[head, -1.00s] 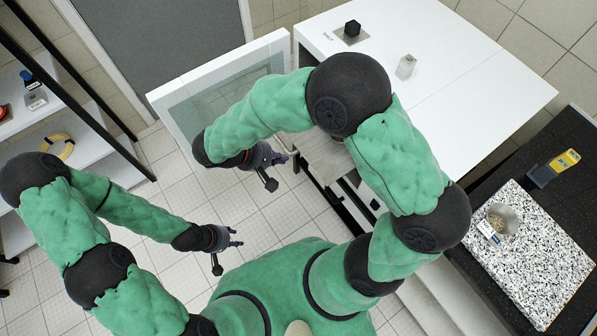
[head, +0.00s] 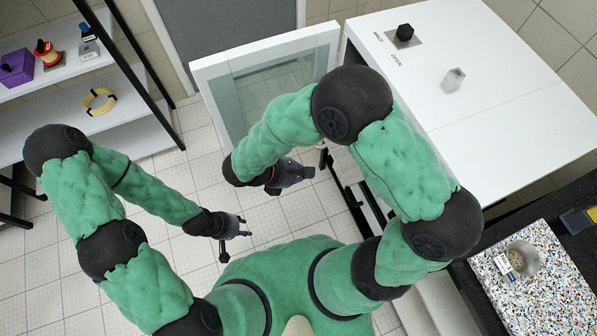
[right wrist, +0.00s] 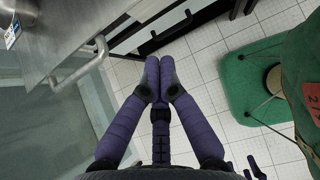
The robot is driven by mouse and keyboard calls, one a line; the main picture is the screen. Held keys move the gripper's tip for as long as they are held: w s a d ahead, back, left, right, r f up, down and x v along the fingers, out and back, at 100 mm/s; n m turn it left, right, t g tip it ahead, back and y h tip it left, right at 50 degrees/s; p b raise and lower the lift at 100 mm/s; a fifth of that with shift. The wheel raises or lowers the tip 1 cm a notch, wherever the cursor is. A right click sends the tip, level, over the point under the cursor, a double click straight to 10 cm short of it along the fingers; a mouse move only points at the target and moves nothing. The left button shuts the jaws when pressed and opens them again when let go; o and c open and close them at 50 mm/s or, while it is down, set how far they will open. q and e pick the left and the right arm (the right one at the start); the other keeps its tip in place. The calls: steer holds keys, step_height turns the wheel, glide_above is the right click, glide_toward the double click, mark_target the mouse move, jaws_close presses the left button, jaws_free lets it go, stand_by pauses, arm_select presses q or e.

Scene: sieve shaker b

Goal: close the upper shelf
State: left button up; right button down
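The upper shelf (right wrist: 60,40) is a grey metal tray in the right wrist view, at the upper left, with a bar handle (right wrist: 82,66) on its front edge. In the head view my right arm mostly hides it, so how far it sticks out is unclear. My right gripper (right wrist: 153,68) has its fingertips together, with nothing seen between them, just right of the handle and apparently apart from it. It also shows in the head view (head: 302,172). My left gripper (head: 238,238) is open and empty over the floor.
The white cabinet (head: 480,80) has its glass door (head: 210,85) swung open to the left. A rack (head: 60,125) stands left; a speckled board (head: 535,290) lies right.

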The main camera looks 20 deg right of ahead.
mark_target(336, 170)
steer(key=shift+w+d+f+b, duration=0.1)
steer(key=shift+d+f+b, duration=0.35)
steer(key=shift+d, duration=0.75)
steer(key=shift+w+d+f+b, duration=0.1)
steer(key=shift+d+f+b, duration=0.15)
steer(key=shift+d+f, duration=0.65)
steer(key=shift+w+d+f+b, duration=0.1)
steer(key=shift+d+f+b, duration=0.2)
steer(key=shift+d, duration=1.15)
steer(key=shift+d+r, duration=0.1)
steer(key=d, duration=0.7)
steer(key=w+d+b, duration=0.1)
steer(key=d, duration=1.2)
steer(key=shift+w+d+b, duration=0.25)
steer(key=shift+d+b, duration=0.1)
steer(key=shift+b, duration=0.05)
steer(key=shift+w+d, duration=0.1)
steer(key=shift+d, duration=0.55)
steer(key=shift+r, duration=0.1)
steer(key=shift+w, duration=0.1)
